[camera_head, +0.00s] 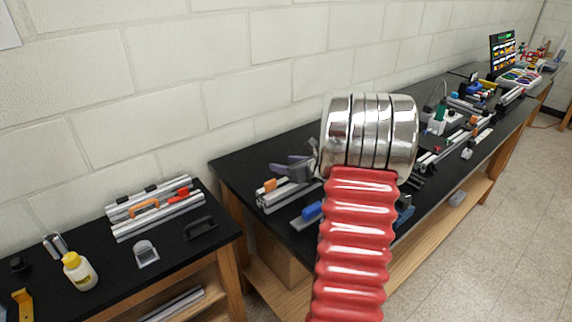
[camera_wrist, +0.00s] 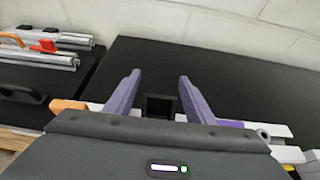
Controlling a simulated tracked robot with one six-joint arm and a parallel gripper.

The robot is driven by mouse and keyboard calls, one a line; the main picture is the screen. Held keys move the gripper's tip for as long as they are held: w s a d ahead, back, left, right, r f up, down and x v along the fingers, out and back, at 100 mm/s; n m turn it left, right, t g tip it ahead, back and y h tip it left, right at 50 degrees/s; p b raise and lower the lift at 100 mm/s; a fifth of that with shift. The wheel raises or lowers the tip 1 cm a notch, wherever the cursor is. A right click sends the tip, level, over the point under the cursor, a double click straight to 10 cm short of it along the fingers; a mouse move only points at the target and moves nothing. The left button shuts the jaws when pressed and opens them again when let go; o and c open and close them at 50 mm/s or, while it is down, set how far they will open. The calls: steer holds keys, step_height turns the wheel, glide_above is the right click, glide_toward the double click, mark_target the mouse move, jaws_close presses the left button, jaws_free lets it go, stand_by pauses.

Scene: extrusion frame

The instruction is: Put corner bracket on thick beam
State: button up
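My gripper (camera_head: 290,168) is over the left end of the right-hand bench, partly hidden by my arm. In the wrist view its two purple fingers (camera_wrist: 159,76) are spread apart. A small dark square piece (camera_wrist: 159,106), possibly the corner bracket, shows between them near the beam, with visible gaps to both fingers. I cannot tell whether it rests on the beam. A thick silver beam (camera_wrist: 273,130) runs across below the fingers; in the head view the silver beam (camera_head: 288,196) lies near the bench's left end. My gripper body hides much of it.
An orange piece (camera_head: 270,185) sits at the beam's left end, and a blue-handled tool (camera_head: 311,211) lies in front. The left bench (camera_head: 205,260) holds beams, a glue bottle (camera_head: 78,271) and a black handle (camera_head: 200,228). The black bench top (camera_wrist: 240,85) behind the beam is clear.

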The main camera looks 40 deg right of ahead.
steer(key=shift+s+r, duration=0.1)
steer(key=shift+r, duration=0.05)
steer(key=v, duration=1.2)
stand_by(0.6)
